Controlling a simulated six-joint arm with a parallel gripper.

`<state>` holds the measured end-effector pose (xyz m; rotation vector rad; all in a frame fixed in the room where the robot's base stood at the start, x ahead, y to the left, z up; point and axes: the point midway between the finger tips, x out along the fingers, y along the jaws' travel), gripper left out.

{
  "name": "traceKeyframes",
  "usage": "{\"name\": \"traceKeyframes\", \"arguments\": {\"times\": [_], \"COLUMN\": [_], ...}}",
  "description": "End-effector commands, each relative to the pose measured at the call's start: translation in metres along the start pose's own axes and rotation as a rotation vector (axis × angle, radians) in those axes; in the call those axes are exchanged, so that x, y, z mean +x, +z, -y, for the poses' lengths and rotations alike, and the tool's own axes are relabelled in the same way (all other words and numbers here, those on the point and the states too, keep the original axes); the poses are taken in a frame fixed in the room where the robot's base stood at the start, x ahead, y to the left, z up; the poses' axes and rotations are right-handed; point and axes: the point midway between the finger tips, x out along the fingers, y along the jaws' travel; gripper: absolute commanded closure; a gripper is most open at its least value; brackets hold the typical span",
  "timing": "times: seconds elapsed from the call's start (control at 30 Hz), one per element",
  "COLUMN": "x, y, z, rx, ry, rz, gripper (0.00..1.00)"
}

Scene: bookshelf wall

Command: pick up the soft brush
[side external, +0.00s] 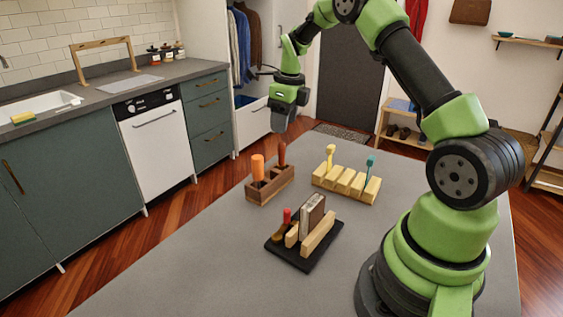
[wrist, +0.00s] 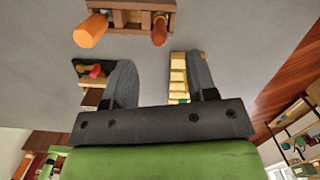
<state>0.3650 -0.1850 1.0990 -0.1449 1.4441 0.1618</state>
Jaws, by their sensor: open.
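I cannot tell for sure which item is the soft brush. A dark wooden holder (side external: 270,186) holds a thick orange handle (side external: 257,168) and a thinner red-brown handle (side external: 282,154); both also show in the wrist view, orange (wrist: 90,31) and red-brown (wrist: 160,32). A pale slotted rack (side external: 345,182) holds a yellow-headed tool (side external: 330,157) and a teal-headed tool (side external: 370,163). A black tray (side external: 300,264) holds a red-tipped tool (side external: 287,217). My gripper (side external: 280,121) hangs above the table's far side, apart from everything. Its fingers (wrist: 160,72) are open and empty.
The black tray also has pale wooden dividers (side external: 319,234) and a grey-brown block (side external: 312,214). The grey table (side external: 180,260) is bare at the front left. A kitchen counter (side external: 110,92) stands beyond, across a wooden floor.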

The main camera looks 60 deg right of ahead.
Motion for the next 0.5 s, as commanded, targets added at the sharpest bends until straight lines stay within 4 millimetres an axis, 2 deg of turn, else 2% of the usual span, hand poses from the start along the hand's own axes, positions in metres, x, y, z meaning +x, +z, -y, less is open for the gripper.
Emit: {"name": "traceKeyframes", "arguments": {"times": [0.2, 0.37, 0.5], "x": [0.034, 0.046, 0.065], "y": [-0.001, -0.001, -0.004], "z": [0.000, -0.001, -0.002], "rx": [0.005, 0.005, 0.004], "ry": [0.004, 0.002, 0.004], "rz": [-0.004, -0.002, -0.005], "gripper": [0.48, 0.48, 0.48]}}
